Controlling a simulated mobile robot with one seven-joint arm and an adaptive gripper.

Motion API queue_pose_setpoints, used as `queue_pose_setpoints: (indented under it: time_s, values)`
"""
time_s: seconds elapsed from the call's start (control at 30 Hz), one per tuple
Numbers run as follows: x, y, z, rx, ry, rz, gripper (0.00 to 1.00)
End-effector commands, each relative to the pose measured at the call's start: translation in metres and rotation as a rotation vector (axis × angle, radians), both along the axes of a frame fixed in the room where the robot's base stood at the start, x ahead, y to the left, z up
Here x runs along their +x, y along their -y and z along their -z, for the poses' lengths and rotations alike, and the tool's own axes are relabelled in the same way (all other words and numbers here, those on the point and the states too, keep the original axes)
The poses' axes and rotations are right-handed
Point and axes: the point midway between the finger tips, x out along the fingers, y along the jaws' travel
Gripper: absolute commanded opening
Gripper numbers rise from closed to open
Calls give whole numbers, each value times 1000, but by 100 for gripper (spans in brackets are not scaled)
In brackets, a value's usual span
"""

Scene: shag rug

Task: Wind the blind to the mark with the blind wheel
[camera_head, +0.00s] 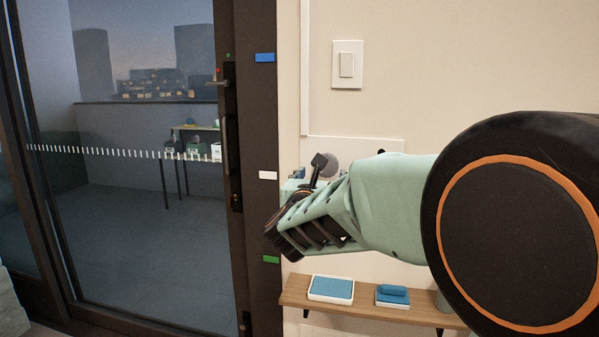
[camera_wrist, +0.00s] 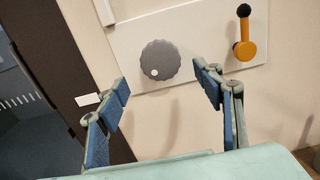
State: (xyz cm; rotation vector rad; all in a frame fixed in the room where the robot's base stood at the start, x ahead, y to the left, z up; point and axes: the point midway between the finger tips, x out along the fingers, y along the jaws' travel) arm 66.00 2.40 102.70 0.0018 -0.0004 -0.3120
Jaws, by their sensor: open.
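The blind wheel (camera_wrist: 160,60), a grey scalloped disc with a white dot near its lower edge, is mounted on a pale wall panel (camera_wrist: 197,22). In the wrist view my gripper (camera_wrist: 165,92) is open and empty. Its two blue-padded fingers are spread below and to either side of the wheel, apart from it. In the head view my gripper (camera_head: 284,226) points left in front of the wall and hides most of the panel. A grey round part (camera_head: 330,166) shows just above it. Blue (camera_head: 264,57), white (camera_head: 268,175) and green (camera_head: 271,259) tags sit on the dark door frame. I cannot make out a blind.
An orange crank with a black knob (camera_wrist: 244,42) is on the same panel, right of the wheel. A wooden shelf (camera_head: 357,308) below holds two trays with blue items. A glass door (camera_head: 130,220) is at left, and a light switch (camera_head: 347,65) is above.

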Motion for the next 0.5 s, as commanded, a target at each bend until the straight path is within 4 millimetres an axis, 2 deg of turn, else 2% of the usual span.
queue_pose_setpoints:
  time_s: [0.03,0.2,0.33,0.5]
  values:
    - [10,4,1,1,-1,2,61]
    - [35,13,1,0,-1,2,61]
    - [47,16,0,-1,0,2,61]
    - [51,17,0,-2,-1,1,61]
